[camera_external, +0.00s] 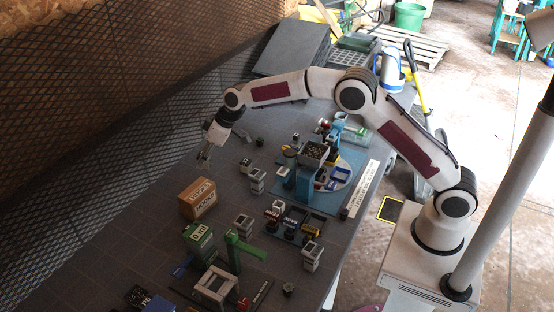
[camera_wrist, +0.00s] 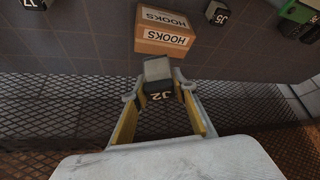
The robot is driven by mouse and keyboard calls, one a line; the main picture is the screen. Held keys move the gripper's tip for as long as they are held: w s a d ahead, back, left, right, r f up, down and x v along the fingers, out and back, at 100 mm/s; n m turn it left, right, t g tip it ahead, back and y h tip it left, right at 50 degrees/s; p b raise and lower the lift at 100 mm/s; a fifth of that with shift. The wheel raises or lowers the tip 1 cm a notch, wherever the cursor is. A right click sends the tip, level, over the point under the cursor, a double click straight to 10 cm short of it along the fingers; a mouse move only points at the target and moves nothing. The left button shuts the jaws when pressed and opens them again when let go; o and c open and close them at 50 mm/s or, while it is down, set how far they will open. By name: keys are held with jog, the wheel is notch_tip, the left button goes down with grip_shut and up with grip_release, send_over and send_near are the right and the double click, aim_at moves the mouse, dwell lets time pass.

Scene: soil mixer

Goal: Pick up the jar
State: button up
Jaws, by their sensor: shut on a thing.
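My gripper (camera_wrist: 160,98) is shut on a small jar (camera_wrist: 157,69) with a grey top and a dark side marked "J2". The jar sits between the two yellow-lined fingers in the wrist view. In the external view my gripper (camera_external: 204,157) hangs over the far left part of the table, near the mesh fence. The jar is too small there to make out clearly. Whether it touches the table cannot be told.
A cardboard box marked "HOOKS" (camera_external: 198,198) stands close to my gripper; it also shows in the wrist view (camera_wrist: 164,31). Another jar marked "J5" (camera_wrist: 216,12) is beyond it. The mesh fence (camera_external: 110,130) runs along the left. A blue mixer station (camera_external: 306,183) stands right of centre.

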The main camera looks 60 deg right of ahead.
jog(key=shift+r, duration=0.65)
jog(key=a, duration=0.3)
jog(key=shift+r, duration=0.15)
dwell(0.3)
send_near(196, 191)
jog(key=shift+w+a+r, duration=0.25)
jog(key=shift+w, duration=0.3)
jog(key=shift+w+a+r, duration=0.3)
jog(key=shift+w, duration=0.25)
jog(key=shift+f, duration=2.5)
jog(key=shift+f, duration=0.15)
